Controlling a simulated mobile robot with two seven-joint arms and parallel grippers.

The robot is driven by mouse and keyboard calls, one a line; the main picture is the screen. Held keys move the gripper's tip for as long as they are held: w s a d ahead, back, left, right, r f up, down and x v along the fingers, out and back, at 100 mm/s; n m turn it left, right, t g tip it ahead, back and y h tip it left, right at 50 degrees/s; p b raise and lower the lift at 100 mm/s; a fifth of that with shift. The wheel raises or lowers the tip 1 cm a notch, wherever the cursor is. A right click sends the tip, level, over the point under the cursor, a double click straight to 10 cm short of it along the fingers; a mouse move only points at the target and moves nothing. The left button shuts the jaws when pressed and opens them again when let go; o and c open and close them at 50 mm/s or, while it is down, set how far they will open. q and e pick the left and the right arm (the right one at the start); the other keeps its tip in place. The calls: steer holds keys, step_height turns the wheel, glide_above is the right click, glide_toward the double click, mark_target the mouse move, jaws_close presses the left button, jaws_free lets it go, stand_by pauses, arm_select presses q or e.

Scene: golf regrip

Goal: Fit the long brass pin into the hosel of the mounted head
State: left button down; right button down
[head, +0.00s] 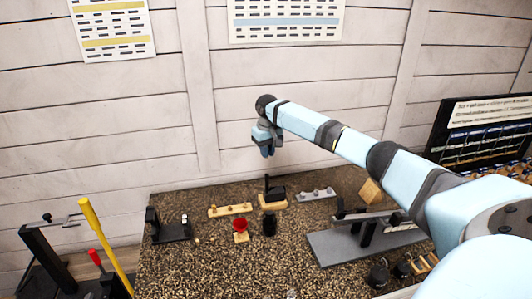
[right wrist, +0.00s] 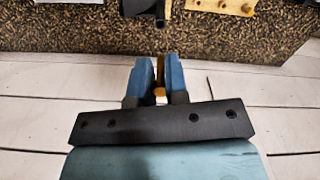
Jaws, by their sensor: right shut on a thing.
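My right gripper (head: 267,143) is raised in front of the wall, above and behind the back edge of the speckled bench. In the right wrist view its blue fingers (right wrist: 160,80) are shut on a slim brass pin (right wrist: 160,74), which shows between them. A black club head (head: 274,186) stands on a wooden block (head: 273,204) near the bench's back edge. In the right wrist view a black piece, seemingly this mounted head (right wrist: 142,8), is cut off at the top edge. The pin is apart from it. The hosel opening is too small to make out. My left gripper is out of view.
On the bench (head: 200,265) a wooden rack (head: 230,210) and a grey rack (head: 316,195) flank the head. A black stand (head: 168,228) is left; a grey fixture (head: 350,243) is right.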

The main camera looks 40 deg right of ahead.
steer(key=shift+f+b, duration=0.3)
steer(key=shift+f, duration=2.55)
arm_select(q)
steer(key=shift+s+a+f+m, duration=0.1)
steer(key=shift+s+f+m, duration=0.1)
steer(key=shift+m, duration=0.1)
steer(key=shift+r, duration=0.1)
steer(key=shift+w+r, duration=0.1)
arm_select(e)
steer(key=shift+p, duration=0.35)
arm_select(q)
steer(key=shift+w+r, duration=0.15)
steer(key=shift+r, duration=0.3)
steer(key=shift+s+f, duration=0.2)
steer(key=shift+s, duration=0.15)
